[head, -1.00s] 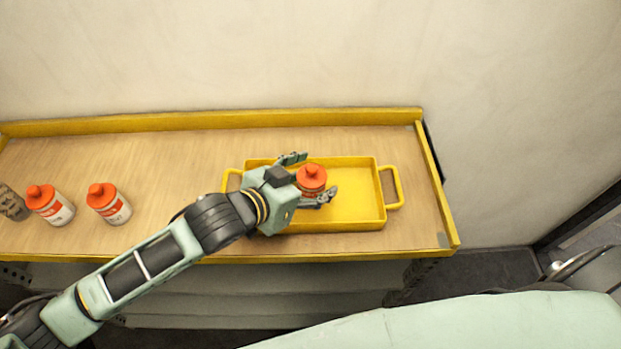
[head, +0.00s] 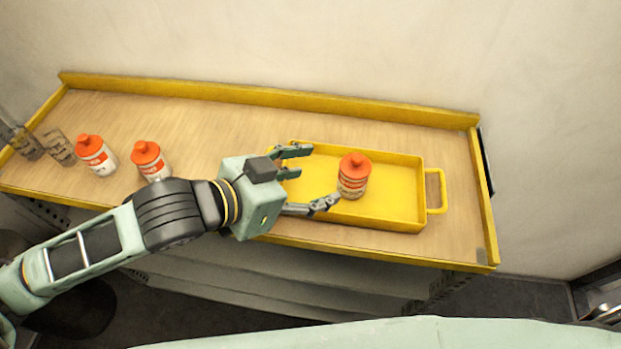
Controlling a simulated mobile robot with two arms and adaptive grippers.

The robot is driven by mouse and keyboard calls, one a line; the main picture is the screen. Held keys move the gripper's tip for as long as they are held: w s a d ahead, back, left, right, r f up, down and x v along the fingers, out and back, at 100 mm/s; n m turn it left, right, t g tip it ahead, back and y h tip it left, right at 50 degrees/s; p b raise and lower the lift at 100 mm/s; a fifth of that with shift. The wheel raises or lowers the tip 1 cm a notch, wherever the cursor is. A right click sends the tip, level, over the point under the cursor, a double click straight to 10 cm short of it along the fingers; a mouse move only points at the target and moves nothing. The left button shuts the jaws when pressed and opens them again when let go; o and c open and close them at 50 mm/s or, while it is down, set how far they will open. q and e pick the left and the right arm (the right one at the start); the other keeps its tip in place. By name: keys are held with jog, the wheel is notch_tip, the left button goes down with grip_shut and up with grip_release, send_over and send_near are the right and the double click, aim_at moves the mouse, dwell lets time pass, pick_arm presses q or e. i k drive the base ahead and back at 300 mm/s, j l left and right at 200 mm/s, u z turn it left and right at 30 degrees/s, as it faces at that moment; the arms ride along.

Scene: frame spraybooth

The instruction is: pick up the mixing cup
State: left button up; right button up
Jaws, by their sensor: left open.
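Two see-through, greyish cups stand at the far left end of the bench in the head view; either may be the mixing cup. One cup (head: 60,148) is nearer the bottles, and the other cup (head: 27,143) is beside it at the left edge. My left gripper (head: 318,177) is far to their right, open and empty over the yellow tray (head: 393,217). Its fingers point right, towards a white bottle with an orange cap (head: 354,178) standing upright in the tray. The fingertips are clear of the bottle. My right gripper is not in view.
Two more orange-capped bottles, one (head: 97,157) and another (head: 149,161), stand between the cups and my left forearm. The wooden bench (head: 215,127) has a raised yellow rim (head: 290,99) along the back and ends. Bare wood lies behind my gripper.

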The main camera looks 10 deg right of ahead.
aim_at(24, 142)
jog(key=u, duration=1.5)
